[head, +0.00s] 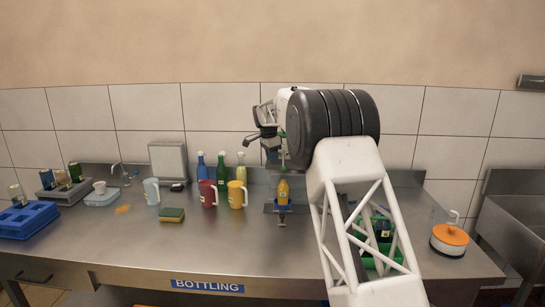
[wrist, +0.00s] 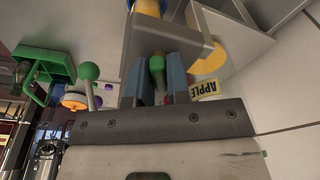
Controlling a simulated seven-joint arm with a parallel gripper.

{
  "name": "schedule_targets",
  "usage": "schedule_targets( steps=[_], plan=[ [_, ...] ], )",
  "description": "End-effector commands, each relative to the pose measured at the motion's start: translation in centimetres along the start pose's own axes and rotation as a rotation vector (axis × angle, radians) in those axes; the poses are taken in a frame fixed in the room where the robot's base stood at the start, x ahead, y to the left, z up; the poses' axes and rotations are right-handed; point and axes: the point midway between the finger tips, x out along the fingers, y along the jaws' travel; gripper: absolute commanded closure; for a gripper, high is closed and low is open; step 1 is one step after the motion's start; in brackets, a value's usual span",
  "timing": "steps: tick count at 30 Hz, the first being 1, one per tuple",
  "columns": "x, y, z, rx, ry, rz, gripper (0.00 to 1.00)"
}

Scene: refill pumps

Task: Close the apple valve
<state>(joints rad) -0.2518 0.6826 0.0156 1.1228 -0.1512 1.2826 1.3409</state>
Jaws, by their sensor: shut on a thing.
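In the wrist view, a yellow APPLE label (wrist: 207,89) sits on a pale surface, right of my gripper (wrist: 158,80). My gripper's two blue-grey fingers are shut on a green handle (wrist: 157,64), close beside that label. A second green ball-topped lever (wrist: 88,73) stands clear to the left. In the head view my gripper (head: 267,142) is at the back of the counter, in front of the tiled wall. My arm hides much of the area to the right, so the whole valve is not visible.
Blue, green and yellow bottles (head: 221,166) and a red mug (head: 208,192) with a yellow mug (head: 236,194) stand left of the stand. A green crate (head: 366,262) is partly behind my arm. An orange-and-white pot (head: 450,239) is at right.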

Motion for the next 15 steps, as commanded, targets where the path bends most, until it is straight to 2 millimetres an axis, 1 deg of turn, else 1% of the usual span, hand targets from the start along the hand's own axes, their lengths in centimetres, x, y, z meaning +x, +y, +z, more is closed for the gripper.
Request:
schedule_targets(
  steps=[5, 8, 15],
  plan=[
    [0.14, 0.1, -0.04, 0.023, -0.001, 0.007, 0.96],
    [0.15, 0.1, -0.03, 0.068, -0.001, 0.015, 0.96],
    [0.15, 0.1, -0.02, 0.242, 0.0, 0.042, 0.96]
  ],
)
